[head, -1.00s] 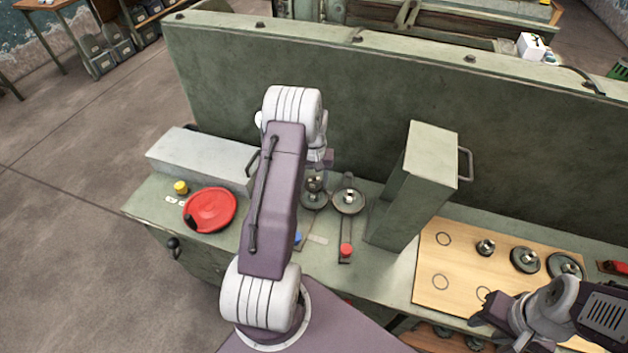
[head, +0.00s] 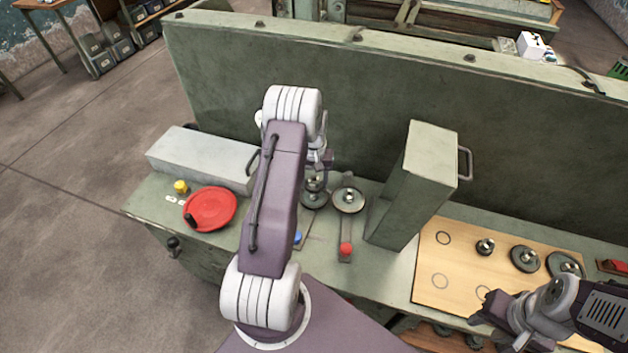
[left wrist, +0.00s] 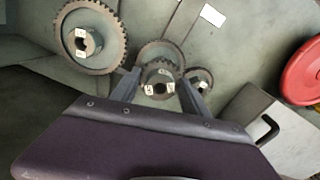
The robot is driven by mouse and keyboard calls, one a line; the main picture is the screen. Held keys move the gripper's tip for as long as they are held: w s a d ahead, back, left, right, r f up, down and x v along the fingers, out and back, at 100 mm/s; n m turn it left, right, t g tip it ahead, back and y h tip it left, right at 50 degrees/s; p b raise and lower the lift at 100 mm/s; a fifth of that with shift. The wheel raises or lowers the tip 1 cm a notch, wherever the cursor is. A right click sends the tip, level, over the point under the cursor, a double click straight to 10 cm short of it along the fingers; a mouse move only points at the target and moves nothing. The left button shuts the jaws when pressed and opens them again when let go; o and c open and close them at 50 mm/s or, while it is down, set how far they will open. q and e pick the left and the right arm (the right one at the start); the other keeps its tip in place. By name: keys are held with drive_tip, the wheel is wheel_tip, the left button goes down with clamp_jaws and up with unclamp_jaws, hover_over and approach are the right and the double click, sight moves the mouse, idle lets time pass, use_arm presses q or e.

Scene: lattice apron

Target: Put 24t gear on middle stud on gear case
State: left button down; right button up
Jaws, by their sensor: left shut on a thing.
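My left gripper (left wrist: 158,92) is shut on a small dark toothed gear (left wrist: 160,78), whose hub shows white marks. The held gear is over or just in front of a wider grey gear (left wrist: 158,48); I cannot tell whether they touch. A large gear with a marked hub (left wrist: 90,38) is on the gear case to one side, also in the head view (head: 348,201). A smaller gear (left wrist: 202,82) is on the other side. The studs are hidden under gears and fingers. In the head view my left arm hides most of the gripper. My right gripper (head: 487,318) is at lower right, its jaws unclear.
A wooden board (head: 432,270) with drawn circles holds several gears at right. A tall green box (head: 410,190) stands between the board and the gears. A red disc (head: 210,210) and a grey box (head: 200,158) are at left. A green wall (head: 380,100) rises behind.

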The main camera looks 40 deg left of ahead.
use_arm(q)
drive_tip(key=shift+f+b, duration=0.5)
drive_tip(key=shift+f, duration=0.5)
idle(0.9)
drive_tip(key=shift+f, duration=0.35)
unclamp_jaws()
idle(0.4)
idle(0.4)
wheel_tip(320, 180, up, 9)
drive_tip(key=p, duration=0.6)
drive_tip(key=shift+f, duration=0.25)
